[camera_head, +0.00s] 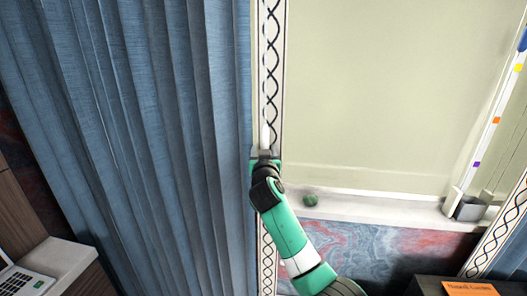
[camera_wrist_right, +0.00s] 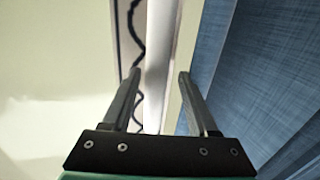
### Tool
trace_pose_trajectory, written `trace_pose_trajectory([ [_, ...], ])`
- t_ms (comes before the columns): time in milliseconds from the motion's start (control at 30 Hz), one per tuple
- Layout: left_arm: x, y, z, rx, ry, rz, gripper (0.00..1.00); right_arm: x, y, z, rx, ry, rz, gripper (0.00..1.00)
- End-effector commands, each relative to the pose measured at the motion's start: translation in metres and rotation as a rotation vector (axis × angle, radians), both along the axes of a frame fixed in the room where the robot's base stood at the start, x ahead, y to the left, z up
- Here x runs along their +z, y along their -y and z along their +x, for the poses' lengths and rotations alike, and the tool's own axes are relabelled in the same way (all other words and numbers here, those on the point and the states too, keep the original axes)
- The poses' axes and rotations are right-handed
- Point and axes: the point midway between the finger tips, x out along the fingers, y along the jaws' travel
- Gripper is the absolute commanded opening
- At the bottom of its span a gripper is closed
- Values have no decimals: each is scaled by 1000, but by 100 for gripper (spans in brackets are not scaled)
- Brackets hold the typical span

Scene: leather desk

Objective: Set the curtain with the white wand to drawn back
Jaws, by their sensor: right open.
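The blue curtain (camera_head: 150,120) hangs in folds across the left of the head view, and its edge is at the right of the wrist view (camera_wrist_right: 270,70). The white wand (camera_head: 265,135) hangs upright by the curtain's right edge, in front of the patterned trim. My right gripper (camera_head: 265,157) is at the wand's lower visible part. In the wrist view my right gripper (camera_wrist_right: 158,82) is open, and the wand (camera_wrist_right: 158,50) runs between its two fingers. I cannot tell whether a finger touches it. My left gripper is not in view.
A pale window panel (camera_head: 385,90) fills the right, above a white sill (camera_head: 375,208) with a small green ball (camera_head: 310,199). A marked white rod (camera_head: 490,130) and grey holder (camera_head: 470,209) are farther right. A laptop (camera_head: 28,283) is lower left; an orange card (camera_head: 470,289) lower right.

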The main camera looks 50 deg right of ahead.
Motion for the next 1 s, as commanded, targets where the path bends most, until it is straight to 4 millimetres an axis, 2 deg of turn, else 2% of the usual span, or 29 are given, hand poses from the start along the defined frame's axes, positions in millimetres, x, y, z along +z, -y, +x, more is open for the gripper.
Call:
trace_pose_trajectory([
  [267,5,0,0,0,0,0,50,2,-12,-10,-1,3,-2,60],
  [500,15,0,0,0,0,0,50,2,-46,-39,2,2,-1,60],
  [600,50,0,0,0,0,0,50,11,-57,-47,2,-6,0,60],
  [700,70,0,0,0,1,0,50,10,-67,-56,3,-3,1,60],
  [833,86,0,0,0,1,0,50,6,-80,-67,2,-3,1,60],
  [1000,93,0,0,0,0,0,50,2,-88,-75,1,-1,0,60],
])
